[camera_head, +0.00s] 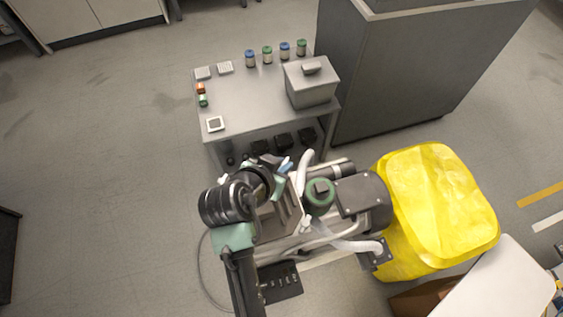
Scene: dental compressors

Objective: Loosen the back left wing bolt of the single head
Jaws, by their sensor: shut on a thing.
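The dental compressor (352,194) stands right of my arm, with grey motor housings, a dark green ring-shaped part (319,192) and pale hoses. My arm reaches up from the bottom and bends over the compressor's left side. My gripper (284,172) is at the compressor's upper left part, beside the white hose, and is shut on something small. The wing bolt itself cannot be made out, as my wrist and the gripper cover that area. Which head the gripper is at is hard to tell from this view.
A grey cart (240,104) with a lidded box (311,84) and several small jars stands just behind. A yellow bag (435,205) sits close on the right. A tall grey cabinet (400,70) is at the back right. Floor on the left is clear.

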